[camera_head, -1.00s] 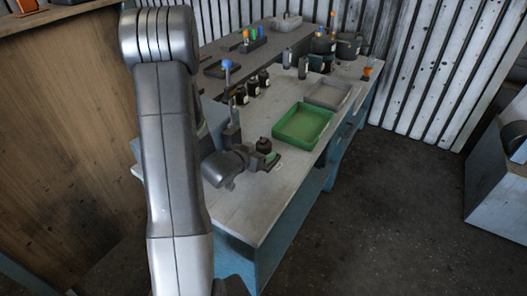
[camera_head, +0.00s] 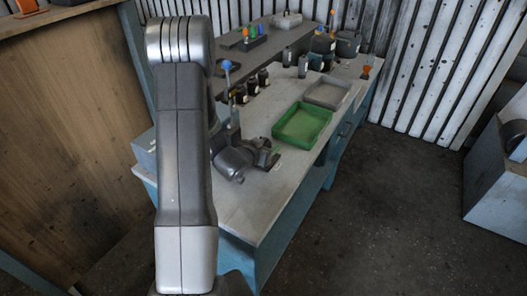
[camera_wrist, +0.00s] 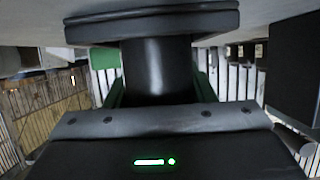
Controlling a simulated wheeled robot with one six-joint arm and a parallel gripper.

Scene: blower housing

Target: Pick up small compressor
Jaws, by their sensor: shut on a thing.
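The small compressor (camera_wrist: 155,70) is a dark cylinder with a wide disc-shaped end. In the wrist view it stands between the green fingers of my gripper (camera_wrist: 158,90), which is shut on it. The wrist view is upside down, and the disc end lies at or close to the pale table surface; I cannot tell whether it touches. In the head view my gripper (camera_head: 270,158) is low over the front part of the table, left of the green tray. The compressor is small and partly hidden by the gripper there.
The green tray (camera_head: 281,133) and a grey tray (camera_head: 327,93) stand on the table (camera_head: 250,215) to the right. Several small dark jars (camera_head: 252,86) and a blue-topped rod (camera_head: 228,72) stand behind the gripper. Dark pots (camera_head: 347,44) are at the back. The table's front corner is clear.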

